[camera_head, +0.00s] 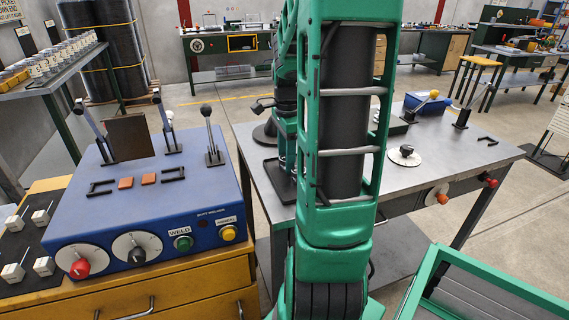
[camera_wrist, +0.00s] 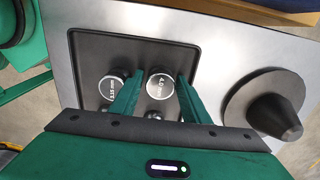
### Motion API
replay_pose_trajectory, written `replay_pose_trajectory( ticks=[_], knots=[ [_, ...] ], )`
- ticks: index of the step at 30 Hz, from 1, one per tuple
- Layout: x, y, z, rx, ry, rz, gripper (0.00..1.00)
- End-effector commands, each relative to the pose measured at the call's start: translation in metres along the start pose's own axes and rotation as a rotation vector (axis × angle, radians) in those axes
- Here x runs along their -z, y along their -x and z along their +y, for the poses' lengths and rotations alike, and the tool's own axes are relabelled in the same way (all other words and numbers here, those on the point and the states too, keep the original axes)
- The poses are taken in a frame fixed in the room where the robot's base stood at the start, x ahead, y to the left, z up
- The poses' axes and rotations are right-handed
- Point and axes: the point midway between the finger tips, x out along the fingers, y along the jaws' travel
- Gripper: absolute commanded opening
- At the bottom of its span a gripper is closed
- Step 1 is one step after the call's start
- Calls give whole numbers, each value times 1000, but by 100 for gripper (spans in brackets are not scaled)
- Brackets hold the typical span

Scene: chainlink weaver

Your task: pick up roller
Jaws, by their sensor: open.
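In the wrist view my gripper (camera_wrist: 158,82) is open, its two green fingers pointing at the black tray. A roller with a round silver end marked "4.0 mm" (camera_wrist: 160,87) appears between the fingertips; I cannot tell whether they touch it. A second roller (camera_wrist: 112,89), with a smaller printed size that is hard to read, stands just left of the left finger. Both are in the black tray (camera_wrist: 90,47), which also shows in the head view (camera_head: 268,190). Further round ends below them are partly hidden by my gripper. My arm hides much of the tray in the head view.
A dark cone on a round base (camera_wrist: 270,107) stands right of the tray on the grey table (camera_head: 235,135). A blue control box (camera_head: 150,195) with levers is at the left. A blue bin (camera_head: 428,104) and a white disc (camera_head: 405,155) are on the table's right half.

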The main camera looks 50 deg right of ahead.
Motion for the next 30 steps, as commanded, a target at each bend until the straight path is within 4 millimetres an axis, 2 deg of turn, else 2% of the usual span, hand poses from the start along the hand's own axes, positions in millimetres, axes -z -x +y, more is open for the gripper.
replay_pose_trajectory(
  ticks=[2,7,15,20,23,27,30],
  knots=[
    [0,0,0,0,0,0,40],
    [0,0,0,0,0,0,0],
    [0,1,0,1,0,0,0],
    [0,9,0,1,0,1,0],
    [0,19,0,2,1,1,0],
    [0,44,-1,5,0,2,0],
    [-20,55,12,3,5,1,0]
  ],
)
